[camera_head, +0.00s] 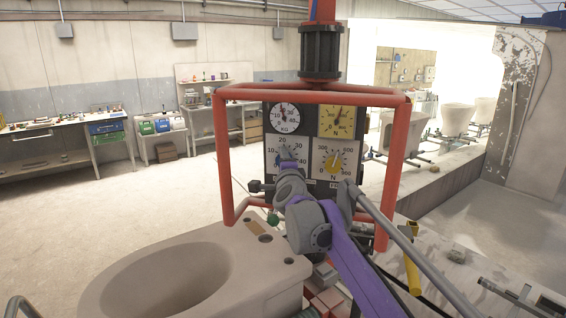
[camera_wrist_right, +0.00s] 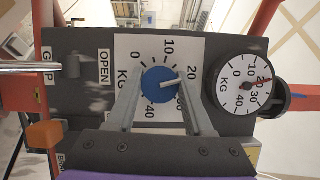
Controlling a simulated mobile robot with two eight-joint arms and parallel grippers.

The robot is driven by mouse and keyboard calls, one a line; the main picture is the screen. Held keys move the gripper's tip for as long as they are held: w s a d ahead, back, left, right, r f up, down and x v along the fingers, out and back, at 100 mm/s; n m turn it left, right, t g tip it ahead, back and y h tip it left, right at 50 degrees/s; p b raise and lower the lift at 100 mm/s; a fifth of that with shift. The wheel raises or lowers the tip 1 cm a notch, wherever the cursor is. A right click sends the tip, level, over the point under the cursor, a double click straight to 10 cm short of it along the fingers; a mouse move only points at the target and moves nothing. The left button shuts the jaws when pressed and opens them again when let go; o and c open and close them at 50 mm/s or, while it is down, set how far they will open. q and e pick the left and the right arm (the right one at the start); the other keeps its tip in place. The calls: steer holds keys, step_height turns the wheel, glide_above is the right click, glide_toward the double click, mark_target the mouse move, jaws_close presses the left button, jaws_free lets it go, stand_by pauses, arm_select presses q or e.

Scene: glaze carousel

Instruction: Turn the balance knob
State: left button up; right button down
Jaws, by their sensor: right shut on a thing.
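The blue balance knob (camera_wrist_right: 159,85) sits on a white KG dial on a dark panel (camera_head: 312,188). Its white pointer points close to the 20 mark in the right wrist view. My right gripper (camera_wrist_right: 160,82) has one finger on each side of the knob and is shut on it. In the head view my right gripper (camera_head: 286,158) reaches the lower left dial and hides most of the knob. My left gripper is not in view.
Red tube framing (camera_head: 222,150) surrounds the panel. A yellow N dial knob (camera_head: 336,161) sits right of my gripper. A pale basin-like casting (camera_head: 110,285) stands in front at the left. A lever (camera_wrist_right: 71,65) by OPEN and GRIP labels juts from the panel.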

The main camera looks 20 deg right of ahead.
steer(key=shift+c, duration=1.4)
jaws_free()
steer(key=s+a+b, duration=0.1)
steer(key=s+b, duration=0.1)
steer(key=s, duration=0.8)
steer(key=shift+s+a, duration=0.35)
steer(key=shift+s, duration=0.05)
steer(key=shift+f, duration=0.1)
